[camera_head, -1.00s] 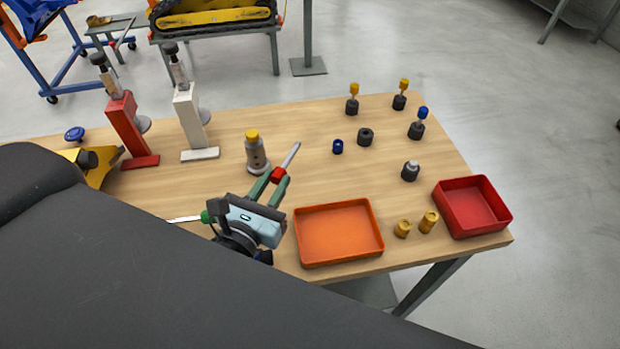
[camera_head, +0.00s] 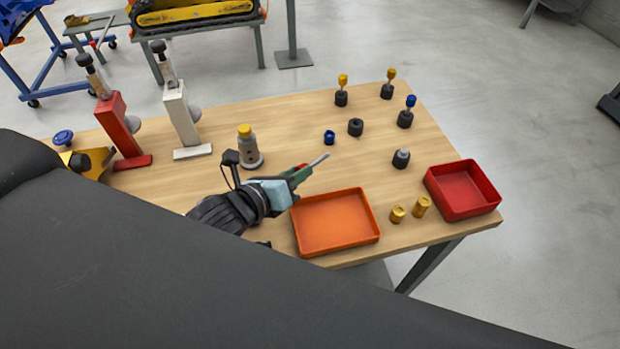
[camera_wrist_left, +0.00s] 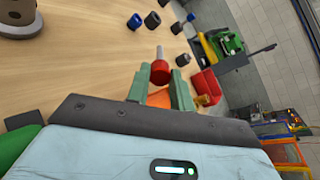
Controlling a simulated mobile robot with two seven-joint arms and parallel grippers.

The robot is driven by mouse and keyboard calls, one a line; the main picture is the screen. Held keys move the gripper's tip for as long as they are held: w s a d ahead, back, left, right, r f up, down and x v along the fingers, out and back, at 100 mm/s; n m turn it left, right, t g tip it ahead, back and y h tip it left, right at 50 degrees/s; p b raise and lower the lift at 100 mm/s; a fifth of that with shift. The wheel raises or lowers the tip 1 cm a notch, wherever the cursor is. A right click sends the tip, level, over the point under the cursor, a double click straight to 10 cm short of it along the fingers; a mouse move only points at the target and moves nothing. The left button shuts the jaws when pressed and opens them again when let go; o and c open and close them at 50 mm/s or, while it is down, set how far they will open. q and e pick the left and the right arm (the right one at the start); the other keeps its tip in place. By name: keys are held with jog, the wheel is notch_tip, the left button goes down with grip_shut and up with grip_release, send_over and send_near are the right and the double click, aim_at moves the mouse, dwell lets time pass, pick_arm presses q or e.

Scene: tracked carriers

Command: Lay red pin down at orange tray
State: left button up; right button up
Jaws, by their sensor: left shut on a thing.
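The red pin has a red head (camera_wrist_left: 160,72) and a thin silver shaft. My left gripper (camera_wrist_left: 158,84) is shut on the red head, with the shaft pointing out past the green fingers. In the head view the pin's silver shaft (camera_head: 318,161) points right and slightly up, and my left gripper (camera_head: 301,172) hangs over the table by the back left corner of the orange tray. The orange tray (camera_head: 335,222) is empty. A bit of the orange tray (camera_wrist_left: 159,98) shows between the fingers in the wrist view. My right gripper is not in view.
A red tray (camera_head: 462,188) stands at the table's right, with gold cylinders (camera_head: 398,214) between the trays. A grey, yellow-topped bottle-like piece (camera_head: 249,150) is close behind my left gripper. Several dark holders, some with coloured pins, stand at the back right.

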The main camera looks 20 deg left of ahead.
pick_arm(q)
jog(key=s+d+r+n+g+h+p, duration=0.1)
jog(key=s+d+r+g+h, duration=0.2)
jog(key=g, duration=0.6)
notch_tip(320, 180, up, 2)
jog(key=d+h, duration=0.1)
jog(key=h, duration=0.2)
jog(key=shift+s+d+h, duration=0.3)
jog(key=shift+s+d, duration=0.05)
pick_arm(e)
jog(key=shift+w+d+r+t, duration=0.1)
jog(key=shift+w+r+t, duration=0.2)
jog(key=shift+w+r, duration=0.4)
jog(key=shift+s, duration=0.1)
